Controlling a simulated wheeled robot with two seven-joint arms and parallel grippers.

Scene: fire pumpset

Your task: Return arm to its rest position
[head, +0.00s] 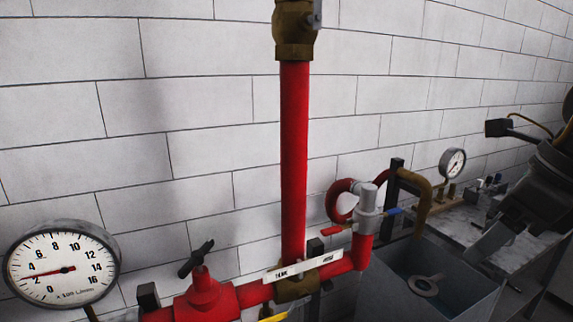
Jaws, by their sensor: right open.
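My right gripper (494,238) is at the right edge of the head view, with its fingers pointing down and to the left. It is open, and I see nothing between its fingers. It hangs in front of the bench and beside the grey tank, apart from the red pipes. Part of my right arm is cut off by the right edge. My left gripper is not in view.
A vertical red pipe (294,160) stands mid-view. A large pressure gauge (62,268) and a red valve (205,298) are at lower left. A smaller gauge (453,163), a grey open tank (455,300) and a cluttered bench (452,222) are at right.

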